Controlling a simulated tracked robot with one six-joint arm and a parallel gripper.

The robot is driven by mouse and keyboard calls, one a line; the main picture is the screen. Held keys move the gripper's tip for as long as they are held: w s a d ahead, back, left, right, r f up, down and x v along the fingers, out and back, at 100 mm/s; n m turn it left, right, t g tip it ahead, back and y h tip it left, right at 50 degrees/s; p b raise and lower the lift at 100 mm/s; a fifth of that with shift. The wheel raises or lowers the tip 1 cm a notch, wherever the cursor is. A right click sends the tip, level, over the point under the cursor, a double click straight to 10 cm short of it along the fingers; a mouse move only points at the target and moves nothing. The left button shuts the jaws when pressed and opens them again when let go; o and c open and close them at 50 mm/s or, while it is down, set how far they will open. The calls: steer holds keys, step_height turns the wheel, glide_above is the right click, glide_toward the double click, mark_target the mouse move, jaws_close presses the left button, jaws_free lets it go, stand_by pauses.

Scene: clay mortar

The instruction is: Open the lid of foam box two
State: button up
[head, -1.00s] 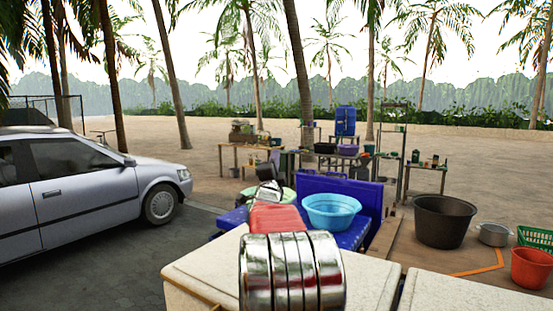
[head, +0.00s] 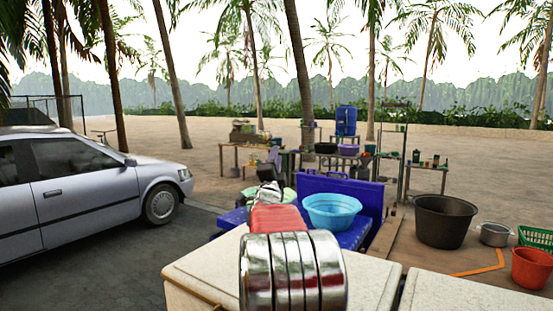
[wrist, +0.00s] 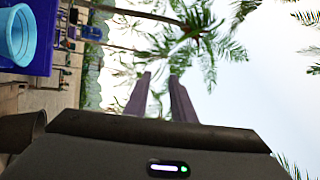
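Two pale foam boxes stand close in front of me in the head view. One, the left foam box (head: 205,270), has a flat lid that looks shut, and my arm crosses over it. The right foam box (head: 470,293) shows only part of its flat top at the bottom edge. I cannot tell which is foam box two. In the wrist view my gripper (wrist: 160,76) has its two fingers apart with nothing between them, only sky and palms behind. The gripper is not clearly visible in the head view, and no foam box shows in the wrist view.
A light blue basin (head: 332,210) sits on a blue box (head: 355,232) with a raised lid behind the left foam box. A dark tub (head: 445,222), a metal pot (head: 494,234) and a red bucket (head: 531,267) stand right. A silver car (head: 80,190) is left.

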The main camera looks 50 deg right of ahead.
steer(key=v, duration=1.3)
steer(key=shift+a, duration=0.2)
steer(key=shift+s, duration=0.1)
steer(key=shift+c, duration=0.5)
